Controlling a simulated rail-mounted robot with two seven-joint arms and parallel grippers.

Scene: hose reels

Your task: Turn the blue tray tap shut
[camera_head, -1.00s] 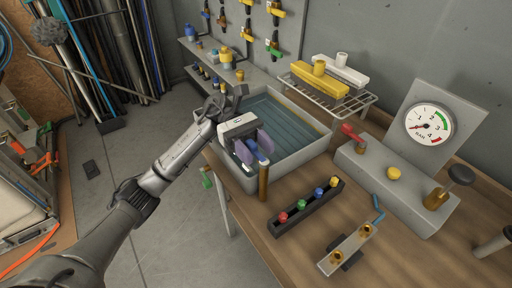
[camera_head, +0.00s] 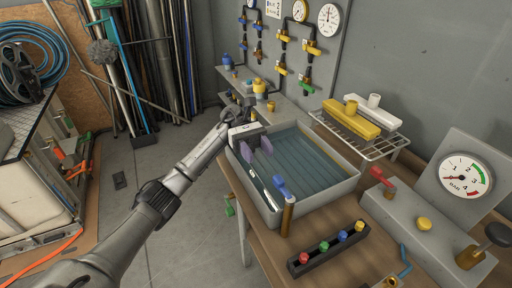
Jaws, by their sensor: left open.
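The blue tray tap (camera_head: 282,187) has a blue lever on top of a brown upright pipe (camera_head: 287,217) at the near corner of the grey tray (camera_head: 325,198). The lever slants up and to the left, and its far end lies toward the tray. The tray has a ribbed blue-grey floor. My left gripper (camera_head: 257,152) is open and empty, with purple finger pads. It is over the tray's left side, up and left of the tap and apart from it. My right gripper is not in view.
A rack with red, green, blue and yellow knobs (camera_head: 328,254) stands in front of the tray. To the right are a gauge block with a red lever (camera_head: 380,176) and a wire rack (camera_head: 374,150) with yellow and white parts. Wall valves (camera_head: 312,47) hang behind.

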